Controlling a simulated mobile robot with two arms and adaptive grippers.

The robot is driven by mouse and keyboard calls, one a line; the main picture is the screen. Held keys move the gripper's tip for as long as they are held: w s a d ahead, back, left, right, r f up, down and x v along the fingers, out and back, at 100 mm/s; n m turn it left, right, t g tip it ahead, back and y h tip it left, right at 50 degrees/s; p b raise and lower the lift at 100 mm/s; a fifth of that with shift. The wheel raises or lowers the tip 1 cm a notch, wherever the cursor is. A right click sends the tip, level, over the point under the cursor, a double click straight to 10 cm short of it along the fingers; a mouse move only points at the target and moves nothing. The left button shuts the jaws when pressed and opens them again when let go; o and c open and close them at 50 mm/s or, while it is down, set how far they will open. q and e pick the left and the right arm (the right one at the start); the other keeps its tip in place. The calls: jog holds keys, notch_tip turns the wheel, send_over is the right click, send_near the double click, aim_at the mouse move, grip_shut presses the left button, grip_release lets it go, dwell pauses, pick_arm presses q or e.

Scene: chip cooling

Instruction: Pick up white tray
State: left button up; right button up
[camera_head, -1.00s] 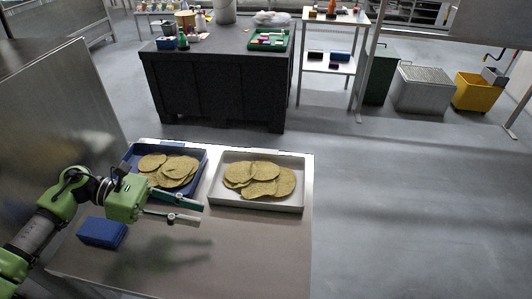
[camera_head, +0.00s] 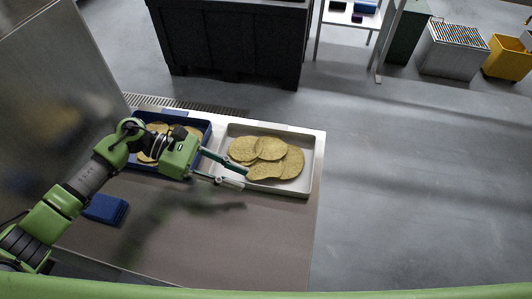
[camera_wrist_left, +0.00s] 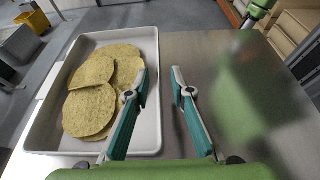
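The white tray (camera_head: 309,179) holds several yellow-brown chips (camera_head: 268,160) and lies on the counter. It also shows in the left wrist view (camera_wrist_left: 146,139), on the left. My left gripper (camera_head: 246,180) is open and empty at the tray's near-left side. In the left wrist view my left gripper (camera_wrist_left: 159,72) has one finger over the tray's inside and the other outside its rim, with the rim running between them. I cannot tell how far the fingertips are above the rim. My right gripper is not in view.
A blue tray (camera_head: 207,128) with chips stands left of the white tray, partly hidden by my arm. A steel panel (camera_head: 60,70) stands at the left. The counter's front is clear.

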aim_at(254, 185)
pick_arm(q)
jog(key=shift+d, duration=0.25)
jog(key=p+x, duration=0.3)
jog(key=x, duration=0.1)
jog(key=shift+w+f, duration=0.1)
jog(key=shift+d+f, duration=0.2)
jog(key=shift+d, duration=0.15)
jog(key=shift+f, duration=0.1)
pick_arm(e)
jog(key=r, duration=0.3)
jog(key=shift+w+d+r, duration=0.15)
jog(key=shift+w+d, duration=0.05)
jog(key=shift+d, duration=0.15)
pick_arm(q)
jog(key=shift+c, duration=0.5)
grip_shut()
